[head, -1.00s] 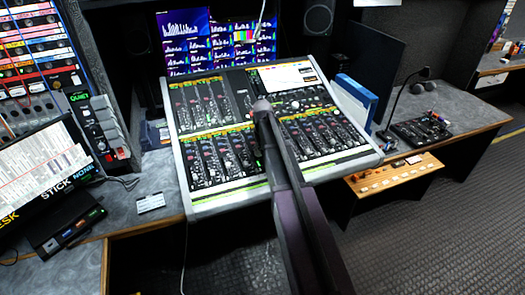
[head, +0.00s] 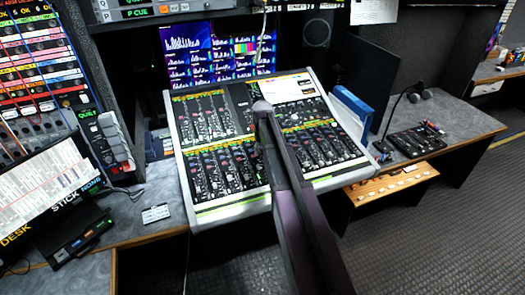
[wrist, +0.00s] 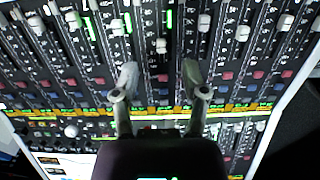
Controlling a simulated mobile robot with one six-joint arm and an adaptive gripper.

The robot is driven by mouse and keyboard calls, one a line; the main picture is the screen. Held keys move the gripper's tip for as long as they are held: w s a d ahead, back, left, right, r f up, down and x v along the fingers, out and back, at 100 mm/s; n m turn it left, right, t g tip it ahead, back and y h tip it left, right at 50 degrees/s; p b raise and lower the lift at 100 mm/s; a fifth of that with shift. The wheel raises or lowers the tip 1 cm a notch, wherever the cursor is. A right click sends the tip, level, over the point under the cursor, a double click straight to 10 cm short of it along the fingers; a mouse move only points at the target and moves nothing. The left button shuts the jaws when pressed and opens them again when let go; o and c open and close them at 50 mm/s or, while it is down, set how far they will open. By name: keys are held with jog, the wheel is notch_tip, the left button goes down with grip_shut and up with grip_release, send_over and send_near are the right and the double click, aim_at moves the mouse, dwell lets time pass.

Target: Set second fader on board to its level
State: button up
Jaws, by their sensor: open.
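The mixing board (head: 232,208) stands on the desk in the head view, with two banks of faders and a bright screen at its upper right. My arm crosses its middle, and my gripper is not clearly visible there. In the wrist view, my gripper (wrist: 160,78) is open over a row of white fader caps. One cap (wrist: 161,46) lies between the lines of the two fingers, a little above their tips in the picture, with nothing gripped. Other caps sit to its left (wrist: 117,27) and right (wrist: 204,23). I cannot tell which is the second fader, or the tips' height.
Monitors (head: 190,45) stand behind the board. A patch rack (head: 40,65) and tilted screen (head: 45,180) are at the left. A blue binder (head: 350,112), a small control box (head: 415,141) and a wooden button panel (head: 390,184) are at the right. The floor in front is clear.

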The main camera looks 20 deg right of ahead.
jog(key=s+a+f+b, duration=0.7)
jog(key=s+f+b, duration=0.2)
jog(key=s, duration=0.2)
jog(key=s+a+f+b, duration=0.6)
jog(key=s+f+b, duration=0.3)
jog(key=s+b, duration=0.1)
jog(key=shift+s+a+f, duration=0.35)
jog(key=shift+a+f, duration=0.05)
dwell(0.4)
jog(key=shift+r, duration=0.15)
notch_tip(320, 180, up, 12)
jog(key=s+p, duration=0.1)
jog(key=p, duration=1)
jog(key=shift+s+p, duration=0.4)
jog(key=shift+a+f, duration=0.1)
jog(key=shift+f, duration=0.1)
dwell(0.8)
